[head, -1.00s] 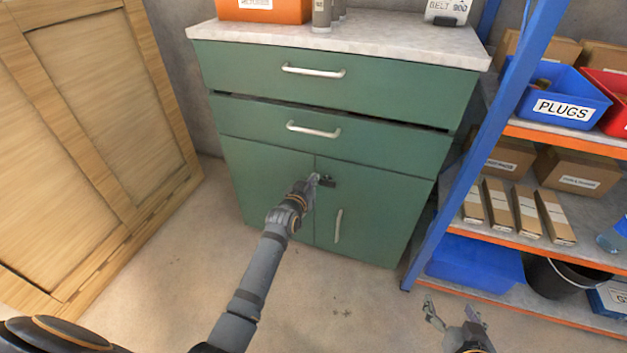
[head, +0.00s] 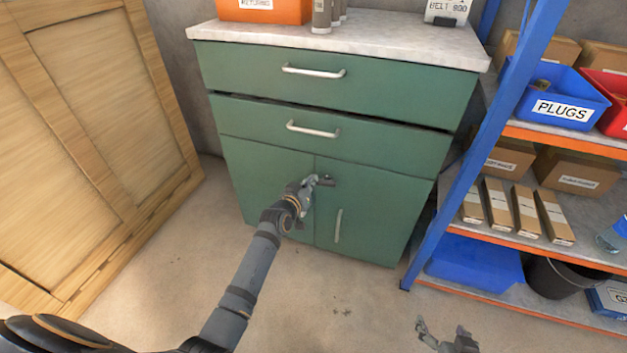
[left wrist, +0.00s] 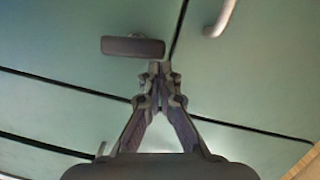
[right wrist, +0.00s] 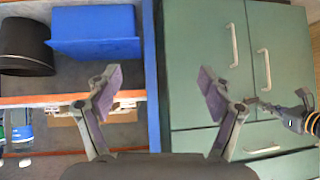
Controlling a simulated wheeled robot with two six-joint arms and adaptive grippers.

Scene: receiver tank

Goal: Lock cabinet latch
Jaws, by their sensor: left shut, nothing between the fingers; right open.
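The green cabinet (head: 375,200) has two doors below two drawers. Its latch is a short dark bar (head: 328,182) near the top of the right door, by the seam. In the left wrist view the latch (left wrist: 132,47) lies roughly horizontal, just left of the door seam. My left gripper (head: 314,181) is shut and empty, its tips at the seam-side end of the latch. My right gripper (head: 441,332) is open and empty, low in front of the shelving.
A blue-framed shelf unit (head: 490,140) with boxes and bins stands right of the cabinet. A wooden panelled piece (head: 110,130) stands at left. The right door's handle (head: 338,226) is below the latch. The floor (head: 330,300) in front is clear.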

